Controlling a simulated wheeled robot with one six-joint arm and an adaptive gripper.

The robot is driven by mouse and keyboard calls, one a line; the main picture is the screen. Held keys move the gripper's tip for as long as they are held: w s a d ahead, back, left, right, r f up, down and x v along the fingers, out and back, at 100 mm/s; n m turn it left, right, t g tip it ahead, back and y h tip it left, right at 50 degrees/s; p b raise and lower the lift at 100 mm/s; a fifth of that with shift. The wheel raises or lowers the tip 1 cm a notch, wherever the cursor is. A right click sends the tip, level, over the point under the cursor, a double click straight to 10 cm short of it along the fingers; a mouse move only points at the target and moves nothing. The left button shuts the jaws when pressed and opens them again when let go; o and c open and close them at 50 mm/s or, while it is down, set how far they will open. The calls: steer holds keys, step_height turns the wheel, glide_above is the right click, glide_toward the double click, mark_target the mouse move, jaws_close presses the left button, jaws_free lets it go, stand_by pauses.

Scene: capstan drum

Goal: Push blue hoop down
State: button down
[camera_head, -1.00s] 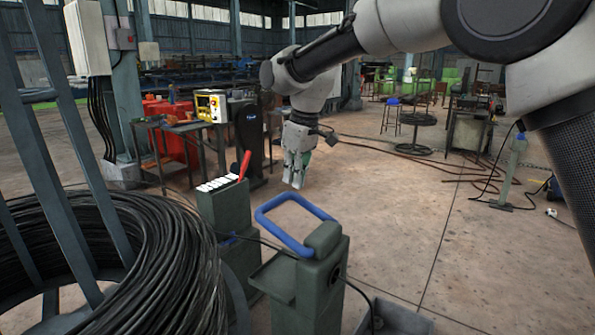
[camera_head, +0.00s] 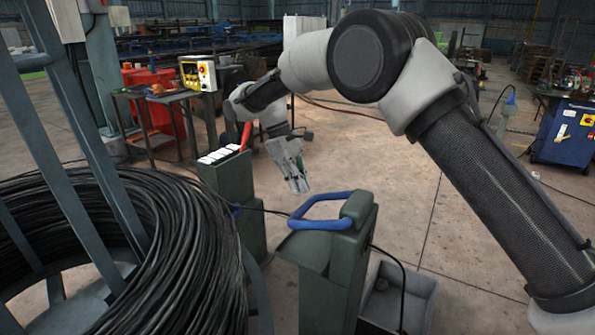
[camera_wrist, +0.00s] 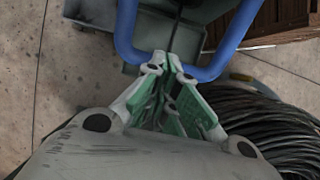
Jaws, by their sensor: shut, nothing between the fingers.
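The blue hoop (camera_head: 303,219) is a rounded bar loop on the green-grey post (camera_head: 330,262). It sticks out to the left from the top of the post, about level, with its far side raised little if at all. My gripper (camera_head: 297,186) is shut and empty. In the head view its tips point down, just beyond and above the hoop's far bar. In the wrist view the hoop (camera_wrist: 205,70) shows as a blue U around the tips of my gripper (camera_wrist: 165,66). I cannot tell whether the tips touch it.
A large coil of black wire (camera_head: 190,245) stands at the left, inside grey bars. A second green-grey post with white switches and a red lever (camera_head: 245,137) stands left of the hoop. A grey open box (camera_head: 400,300) lies at the right foot of the post.

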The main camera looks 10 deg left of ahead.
steer(key=shift+f, duration=1.75)
